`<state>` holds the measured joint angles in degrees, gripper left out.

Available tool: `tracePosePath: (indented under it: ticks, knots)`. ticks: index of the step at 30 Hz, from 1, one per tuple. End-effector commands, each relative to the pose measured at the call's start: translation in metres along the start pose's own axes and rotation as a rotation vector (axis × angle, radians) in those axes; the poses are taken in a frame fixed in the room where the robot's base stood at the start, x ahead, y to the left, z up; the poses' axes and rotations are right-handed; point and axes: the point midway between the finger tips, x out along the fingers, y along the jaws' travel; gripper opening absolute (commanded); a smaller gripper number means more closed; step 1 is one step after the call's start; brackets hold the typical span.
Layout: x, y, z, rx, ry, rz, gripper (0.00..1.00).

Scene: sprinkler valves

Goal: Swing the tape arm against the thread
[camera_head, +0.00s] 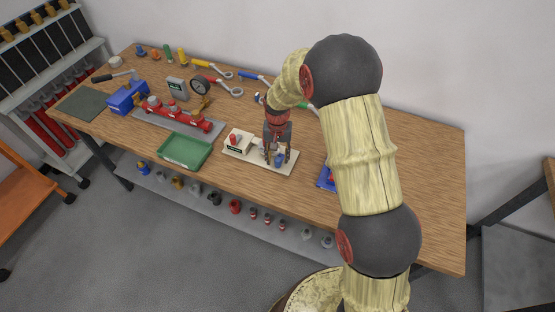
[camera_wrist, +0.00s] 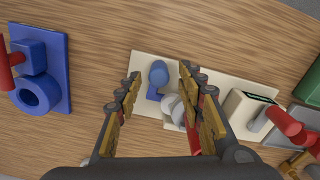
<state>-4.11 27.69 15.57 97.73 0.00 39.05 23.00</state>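A cream base plate (camera_head: 235,153) lies on the bench and also shows in the wrist view (camera_wrist: 143,62). On it are a cream block with a green label (camera_wrist: 240,108), a grey threaded-looking stub with a red end (camera_wrist: 268,119), and a white round piece (camera_wrist: 174,106), likely the tape roll. A blue rounded knob (camera_wrist: 158,72), apparently on the tape arm, stands beside the white piece. My gripper (camera_wrist: 160,80) points down over the plate, fingers apart on either side of the knob, with no contact visible. In the head view, my gripper (camera_head: 279,157) partly hides the knob and roll.
A blue fixture (camera_head: 324,178) stands to the right, partly behind my arm. A green tray (camera_head: 185,151) and a red valve manifold (camera_head: 178,116) are to the left. A gauge (camera_head: 200,87) and wrenches lie behind. The bench's right end is clear.

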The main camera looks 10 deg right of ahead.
Motion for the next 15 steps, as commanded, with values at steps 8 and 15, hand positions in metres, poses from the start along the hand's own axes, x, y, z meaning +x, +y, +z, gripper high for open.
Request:
tracePosePath:
  ticks: [8,15]
  knots:
    - [-0.059,-0.001,-0.001,0.0,0.005,-0.002,0.38]
    - [-0.091,-0.001,-0.001,0.0,0.002,-0.001,0.38]
